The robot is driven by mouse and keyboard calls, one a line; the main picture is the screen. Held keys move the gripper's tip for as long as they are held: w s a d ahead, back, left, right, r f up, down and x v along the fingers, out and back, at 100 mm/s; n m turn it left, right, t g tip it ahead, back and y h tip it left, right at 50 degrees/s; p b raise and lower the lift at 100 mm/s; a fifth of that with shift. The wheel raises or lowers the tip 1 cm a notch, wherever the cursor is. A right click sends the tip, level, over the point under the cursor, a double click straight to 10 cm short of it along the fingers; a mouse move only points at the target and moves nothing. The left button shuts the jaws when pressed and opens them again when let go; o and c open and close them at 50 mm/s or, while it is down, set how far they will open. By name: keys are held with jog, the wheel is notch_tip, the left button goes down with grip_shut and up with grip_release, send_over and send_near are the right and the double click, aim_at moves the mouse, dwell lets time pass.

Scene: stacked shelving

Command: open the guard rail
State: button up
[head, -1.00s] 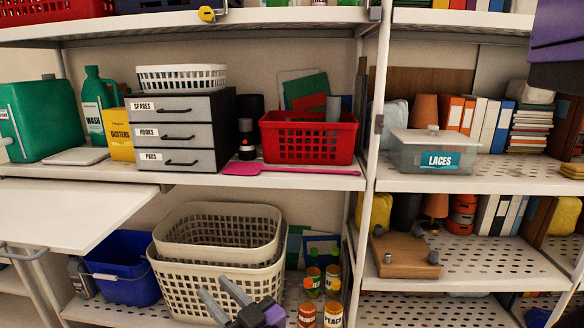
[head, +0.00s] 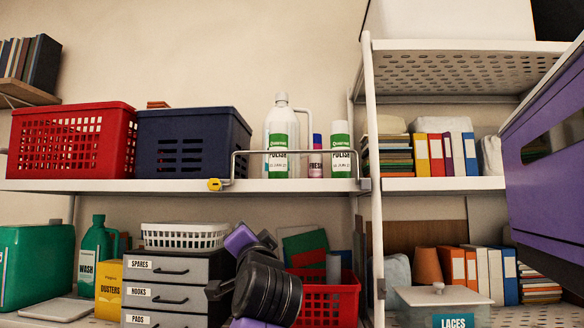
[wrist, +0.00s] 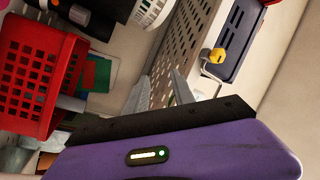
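The guard rail (head: 295,153) is a thin metal bar across the front of the upper shelf, before the bottles. A yellow latch (head: 214,184) sits on the shelf edge at the rail's left end. In the wrist view the yellow latch (wrist: 216,56) and part of the rail (wrist: 206,78) show beyond my fingers, to their right. My gripper (wrist: 162,82) has its two grey fingers apart and empty, by the perforated underside of a shelf. In the head view my arm is below the upper shelf, in front of the drawers; the fingertips cannot be made out there.
A white polish bottle (head: 278,140), a spray can (head: 341,150) and a small can (head: 316,160) stand behind the rail. A blue crate (head: 193,145) and a red crate (head: 72,142) stand left of it. A white upright (head: 374,210) is to the right.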

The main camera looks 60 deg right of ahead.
jog(key=s+d+r+m, duration=0.2)
jog(key=r, duration=0.3)
jog(key=s+d+r+m, duration=0.2)
jog(key=s+r, duration=0.1)
jog(key=r, duration=0.2)
jog(key=m+y, duration=0.1)
jog(key=m, duration=0.2)
send_near(292, 152)
jog(key=x, duration=0.3)
jog(key=shift+p+x, duration=1.3)
jog(key=shift+x, duration=2.5)
grip_shut()
jog(key=shift+f, duration=0.1)
